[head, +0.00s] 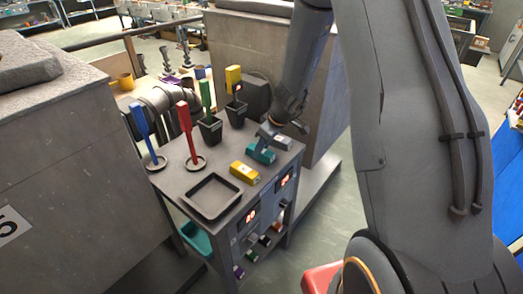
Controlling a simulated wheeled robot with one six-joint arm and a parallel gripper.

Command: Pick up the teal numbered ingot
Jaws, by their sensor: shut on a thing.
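The teal ingot (260,154) lies low at the top of the dark cart, near its back right edge. My gripper (268,144) reaches down from the upper right and is shut on it. The fingers hide part of the ingot, and any number on it is too small to read. I cannot tell whether the ingot still touches the cart top.
A yellow ingot (245,172) lies in front, and a grey ingot (280,143) just behind. A black square tray (213,195) sits at the cart's front. Upright blue (141,122), red (186,118), green (205,94) and yellow (233,78) handles stand behind.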

